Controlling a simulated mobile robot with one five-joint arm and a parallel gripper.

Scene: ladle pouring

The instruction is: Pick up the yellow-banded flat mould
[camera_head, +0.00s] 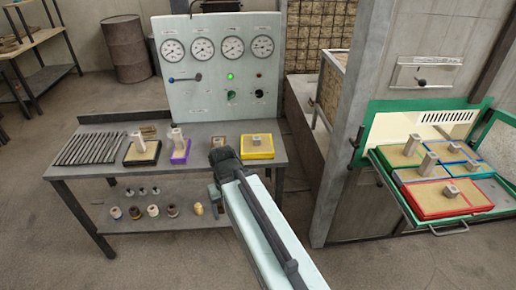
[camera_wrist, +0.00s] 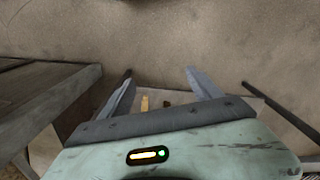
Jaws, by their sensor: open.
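The yellow-banded flat mould (camera_head: 257,154) lies at the right end of the grey workbench. It is a low square with a yellow rim, sandy fill and a small grey block on top. The yellow-banded mould cannot be made out in the wrist view.
On the workbench (camera_head: 90,184), left of the yellow mould, are a small brown mould (camera_head: 219,141), a purple-banded mould (camera_head: 180,156), a dark-banded mould (camera_head: 141,160) and dark bars (camera_head: 90,148). A gauge panel (camera_head: 222,115) stands behind. At right, a green-edged tray (camera_head: 388,182) holds several moulds.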

